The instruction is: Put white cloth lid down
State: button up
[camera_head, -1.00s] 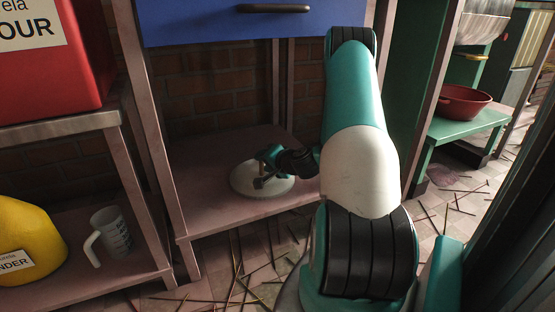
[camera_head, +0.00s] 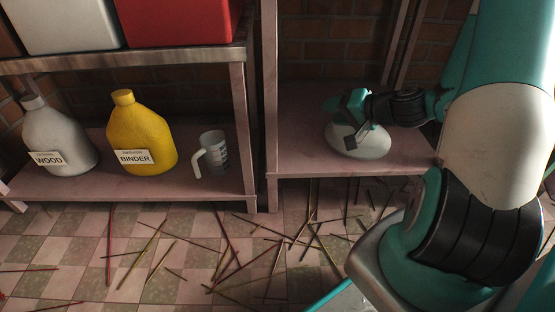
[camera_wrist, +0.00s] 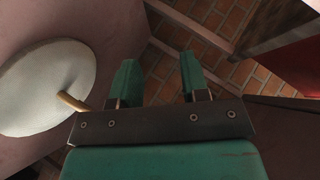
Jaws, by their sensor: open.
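The white cloth lid (camera_head: 374,146) lies on the lower pinkish shelf below the right-hand bay. It also shows at the left of the wrist view (camera_wrist: 45,85), as a pale disc with a bent brass-coloured handle (camera_wrist: 68,99). My gripper (camera_head: 352,136) is just over the lid and hides part of it in the head view. In the wrist view its two green fingers (camera_wrist: 158,80) are apart with nothing between them. The handle lies beside the left finger, outside the gap; whether it touches the gripper is unclear.
On the left shelf stand a grey WOOD jug (camera_head: 58,135), a yellow BINDER jug (camera_head: 142,135) and a measuring cup (camera_head: 213,155). A red container (camera_head: 178,20) stands above. Shelf posts flank the lid's bay. Incense sticks (camera_head: 225,265) litter the tiled floor.

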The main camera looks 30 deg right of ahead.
jog(key=s+a+r+n+g+y, duration=0.1)
jog(key=a+r+n+g, duration=0.15)
jog(key=a, duration=0.45)
jog(key=s+a+r+n+g+y, duration=0.1)
jog(key=a+r+n+g+y, duration=0.2)
jog(key=a, duration=0.4)
jog(key=s+a+r+n+g, duration=0.15)
jog(key=a+n, duration=0.25)
jog(key=a, duration=0.4)
jog(key=s+a+r+n+g+h, duration=0.1)
jog(key=s+a+r+n+g, duration=0.1)
jog(key=s, duration=0.5)
jog(key=s+a+r+n+g+h, duration=0.2)
jog(key=s+a+r+n+g, duration=0.1)
jog(key=s+a, duration=0.3)
jog(key=shift+s+a+r+n, duration=0.4)
jog(key=shift+s+n, duration=0.25)
jog(key=shift+s, duration=0.5)
jog(key=shift+d, duration=0.15)
